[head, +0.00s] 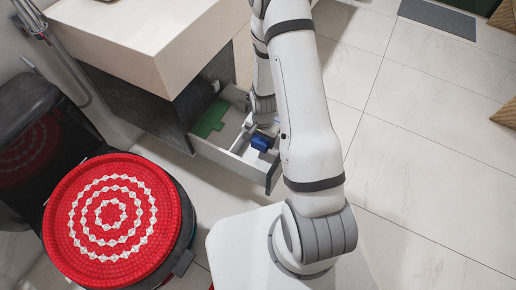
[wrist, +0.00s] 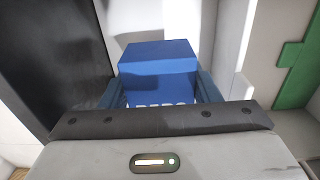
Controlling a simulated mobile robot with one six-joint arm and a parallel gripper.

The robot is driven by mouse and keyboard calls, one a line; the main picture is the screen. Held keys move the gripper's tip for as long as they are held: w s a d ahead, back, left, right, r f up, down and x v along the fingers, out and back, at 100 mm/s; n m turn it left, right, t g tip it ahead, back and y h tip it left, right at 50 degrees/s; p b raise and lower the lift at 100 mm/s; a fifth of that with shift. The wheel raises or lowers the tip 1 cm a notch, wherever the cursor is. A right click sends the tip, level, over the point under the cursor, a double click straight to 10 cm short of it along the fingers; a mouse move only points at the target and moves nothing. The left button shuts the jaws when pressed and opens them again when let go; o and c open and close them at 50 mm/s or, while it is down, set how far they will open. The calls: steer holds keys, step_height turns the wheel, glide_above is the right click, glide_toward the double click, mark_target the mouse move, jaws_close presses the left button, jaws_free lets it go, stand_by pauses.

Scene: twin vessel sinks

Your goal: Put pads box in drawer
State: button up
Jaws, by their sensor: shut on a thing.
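The pads box is a small blue box (head: 261,142) with pale lettering, partly hidden by my arm in the head view. In the wrist view the blue box (wrist: 158,72) sits between the two fingers of my gripper (wrist: 160,92), which is shut on it. The open drawer (head: 235,159) under the sink counter has pale walls and a dark front. The box shows over the drawer's front end, inside its outline in the head view. I cannot tell whether it touches the drawer floor.
A green item (head: 210,118) lies in the drawer's back part and also shows in the wrist view (wrist: 290,75). A round bin or stool with a red and white patterned top (head: 112,220) stands left of the drawer.

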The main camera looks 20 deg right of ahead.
step_height(320, 180, down, 7)
steer(key=shift+r+b, duration=0.1)
steer(key=shift+b, duration=1)
steer(key=shift+r, duration=0.1)
steer(key=o, duration=0.5)
steer(key=shift+f, duration=0.2)
steer(key=o, duration=0.5)
steer(key=shift+r, duration=0.1)
